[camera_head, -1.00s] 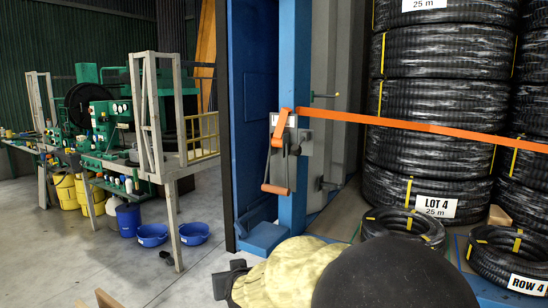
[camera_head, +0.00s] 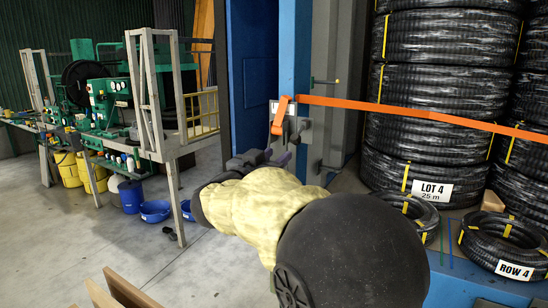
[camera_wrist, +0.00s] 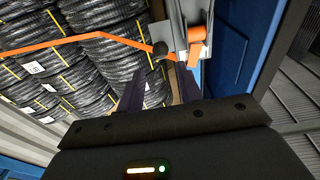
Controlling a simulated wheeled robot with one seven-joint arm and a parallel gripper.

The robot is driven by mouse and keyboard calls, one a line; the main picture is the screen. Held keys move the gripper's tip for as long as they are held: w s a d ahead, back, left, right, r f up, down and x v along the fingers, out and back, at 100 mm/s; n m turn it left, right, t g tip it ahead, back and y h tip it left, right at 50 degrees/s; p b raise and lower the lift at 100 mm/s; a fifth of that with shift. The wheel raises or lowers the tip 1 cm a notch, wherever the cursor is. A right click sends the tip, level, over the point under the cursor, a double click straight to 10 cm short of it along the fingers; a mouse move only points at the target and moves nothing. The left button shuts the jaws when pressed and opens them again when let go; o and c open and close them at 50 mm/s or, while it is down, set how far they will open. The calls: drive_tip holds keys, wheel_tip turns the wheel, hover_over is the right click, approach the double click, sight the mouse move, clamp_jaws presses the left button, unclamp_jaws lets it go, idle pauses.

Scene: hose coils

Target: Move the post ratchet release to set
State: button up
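The post ratchet (camera_head: 291,130) is a grey metal unit on the blue post (camera_head: 294,60), with an orange strap (camera_head: 400,112) running from it to the right. In the wrist view my gripper (camera_wrist: 158,80) has two dark fingers apart, below the knob. I cannot tell whether they touch anything.
Black hose coils (camera_head: 425,120) stand stacked behind the strap at the right, with smaller coils (camera_head: 505,245) in front. A green machine (camera_head: 105,95) on a bench and blue basins (camera_head: 155,211) are at the left.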

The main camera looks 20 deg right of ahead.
sight(293, 142)
drive_tip(key=shift+w, duration=0.1)
drive_tip(key=shift+p+x, duration=0.3)
drive_tip(key=shift+x, duration=3.95)
drive_tip(key=shift+d, duration=0.15)
